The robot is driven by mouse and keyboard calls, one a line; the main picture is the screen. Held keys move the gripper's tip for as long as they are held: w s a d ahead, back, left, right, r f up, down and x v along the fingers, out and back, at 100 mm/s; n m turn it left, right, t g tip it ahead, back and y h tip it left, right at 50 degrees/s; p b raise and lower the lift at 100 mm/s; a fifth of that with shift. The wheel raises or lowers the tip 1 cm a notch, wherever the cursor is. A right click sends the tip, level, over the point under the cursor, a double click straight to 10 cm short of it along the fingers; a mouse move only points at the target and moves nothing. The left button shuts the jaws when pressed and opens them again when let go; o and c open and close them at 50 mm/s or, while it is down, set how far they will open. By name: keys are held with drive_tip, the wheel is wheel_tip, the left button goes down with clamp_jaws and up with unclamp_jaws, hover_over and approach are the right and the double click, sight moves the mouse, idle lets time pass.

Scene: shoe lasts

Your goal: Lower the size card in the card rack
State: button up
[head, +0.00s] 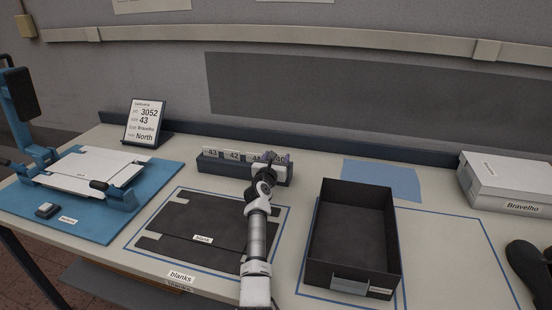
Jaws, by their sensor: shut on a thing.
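The card rack (215,166) is a dark grey block at the back of the table, with a row of small white size cards standing in it. The left cards read 43 (212,153) and 42 (233,155). A card further right (255,158) is partly covered, and the rightmost (281,160) seems to end in 0. My gripper (270,157) is at the right part of the rack, shut on a size card among these right-hand ones. My wrist hides the fingertips and most of the held card, so its height in the slot cannot be told.
An open black box (352,235) stands right of my arm. Dark blanks (190,228) lie in front of the rack. A blue press (85,190) and an order sign (145,122) are left; a white Bravelho box (505,182) and dark shoe lasts (530,265) are right.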

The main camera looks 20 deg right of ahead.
drive_tip(key=o, duration=1.2)
drive_tip(key=shift+o, duration=0.2)
